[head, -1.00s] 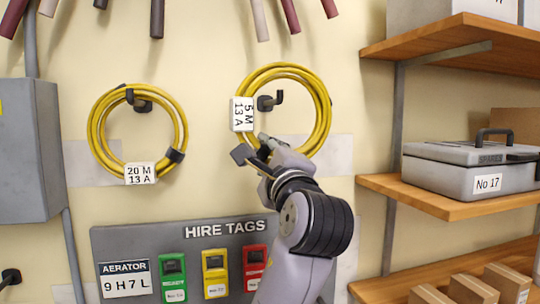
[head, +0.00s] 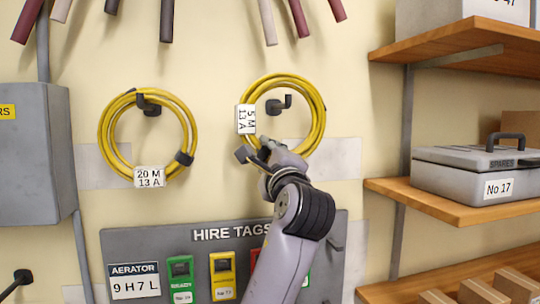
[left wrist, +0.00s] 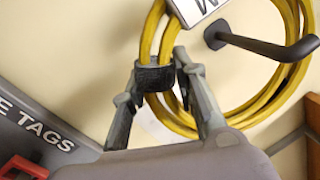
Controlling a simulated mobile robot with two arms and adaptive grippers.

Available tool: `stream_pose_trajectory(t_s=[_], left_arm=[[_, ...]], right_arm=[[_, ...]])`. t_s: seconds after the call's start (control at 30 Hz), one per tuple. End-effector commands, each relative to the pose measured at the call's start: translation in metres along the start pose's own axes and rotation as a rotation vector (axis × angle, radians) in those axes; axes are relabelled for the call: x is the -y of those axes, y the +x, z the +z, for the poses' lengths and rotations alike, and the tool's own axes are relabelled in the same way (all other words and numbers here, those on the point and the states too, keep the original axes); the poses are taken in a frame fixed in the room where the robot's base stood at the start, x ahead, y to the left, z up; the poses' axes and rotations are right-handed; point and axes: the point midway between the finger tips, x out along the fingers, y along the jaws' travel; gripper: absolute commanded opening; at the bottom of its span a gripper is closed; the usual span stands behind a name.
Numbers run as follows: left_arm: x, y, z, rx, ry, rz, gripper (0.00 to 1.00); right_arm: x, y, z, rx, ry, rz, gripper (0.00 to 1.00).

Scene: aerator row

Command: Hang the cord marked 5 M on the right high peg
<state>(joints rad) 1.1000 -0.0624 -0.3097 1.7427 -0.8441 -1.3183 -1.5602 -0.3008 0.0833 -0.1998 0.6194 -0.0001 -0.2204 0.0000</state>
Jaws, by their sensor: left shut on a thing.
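The yellow cord coil marked 5 M 13 A (head: 316,132) is upright against the wall at the right. My left gripper (head: 263,152) is shut on the lower left of this coil, at its black strap (left wrist: 154,78). The dark right high peg (head: 279,105) shows inside the ring, with a gap below the coil's top strands. In the left wrist view the peg (left wrist: 265,46) crosses in front of the coil's right strands. The white label (head: 246,119) hangs on the coil's left side. My right gripper is not in view.
Another yellow coil, marked 20 M 13 A (head: 104,128), hangs on the left high peg (head: 148,105). The grey hire tags board (head: 150,240) is below. Wooden shelves (head: 440,204) with a grey case (head: 455,175) stand at the right.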

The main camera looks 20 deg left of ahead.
Motion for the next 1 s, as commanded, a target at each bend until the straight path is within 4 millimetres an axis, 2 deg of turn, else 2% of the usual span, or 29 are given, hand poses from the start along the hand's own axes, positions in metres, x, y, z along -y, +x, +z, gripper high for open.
stream_pose_trajectory(t_s=[0.3, 0.6, 1.0], left_arm=[[-0.002, 0.020, 0.000, 0.001, -0.003, -0.005, 0.00], [-0.021, 0.018, -0.008, 0.001, -0.002, -0.005, 0.00], [-0.028, 0.017, -0.011, 0.001, -0.003, -0.006, 0.00]], right_arm=[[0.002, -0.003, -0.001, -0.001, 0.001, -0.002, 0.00], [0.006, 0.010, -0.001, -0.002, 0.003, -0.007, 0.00], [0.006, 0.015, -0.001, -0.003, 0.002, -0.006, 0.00]])
